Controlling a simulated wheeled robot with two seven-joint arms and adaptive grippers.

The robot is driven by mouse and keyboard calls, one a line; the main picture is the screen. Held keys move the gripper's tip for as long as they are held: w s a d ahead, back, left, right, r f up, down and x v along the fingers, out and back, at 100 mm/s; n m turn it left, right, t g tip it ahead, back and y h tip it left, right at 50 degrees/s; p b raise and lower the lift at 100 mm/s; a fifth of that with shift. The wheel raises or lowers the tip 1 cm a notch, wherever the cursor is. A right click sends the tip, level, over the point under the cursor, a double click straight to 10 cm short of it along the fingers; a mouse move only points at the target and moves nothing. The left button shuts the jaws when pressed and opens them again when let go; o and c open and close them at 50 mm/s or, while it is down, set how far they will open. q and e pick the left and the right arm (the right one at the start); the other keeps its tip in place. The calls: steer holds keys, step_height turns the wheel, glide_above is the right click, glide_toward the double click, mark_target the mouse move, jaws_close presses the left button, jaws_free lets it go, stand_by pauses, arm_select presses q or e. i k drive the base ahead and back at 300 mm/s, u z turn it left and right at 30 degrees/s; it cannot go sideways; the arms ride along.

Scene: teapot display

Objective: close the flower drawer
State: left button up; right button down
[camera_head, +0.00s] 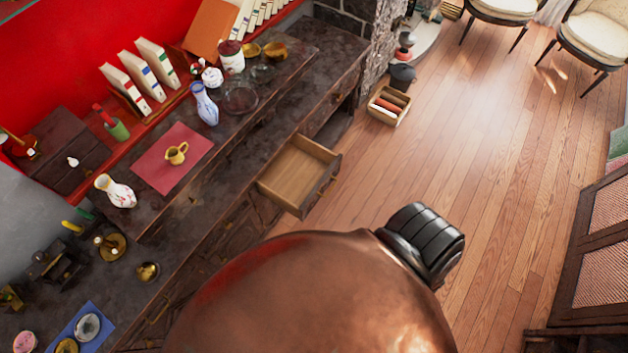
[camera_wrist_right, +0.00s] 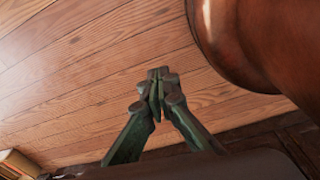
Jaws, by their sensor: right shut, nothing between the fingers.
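An open wooden drawer (camera_head: 294,172) sticks out of the dark cabinet (camera_head: 335,75), right of the middle of its length, in the head view. Its inside looks empty, and its front panel with a handle faces the lower right. I cannot make out a flower on it. My right gripper (camera_wrist_right: 158,84) shows in the wrist view with its greenish fingers closed together and nothing between them. The wooden floor is behind the fingertips, and the drawer cannot be made out there. My left gripper is not in view.
A large copper-coloured rounded form (camera_head: 315,295) with a black ribbed end fills the lower middle and hides part of the cabinet front. Vases, cups and a red mat (camera_head: 172,158) stand on the cabinet. A small crate (camera_head: 389,105) sits on the floor. Floor right of the drawer is clear.

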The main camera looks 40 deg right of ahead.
mark_target(296, 179)
steer(key=k, duration=0.65)
steer(key=z, duration=0.8)
steer(key=i, duration=0.5)
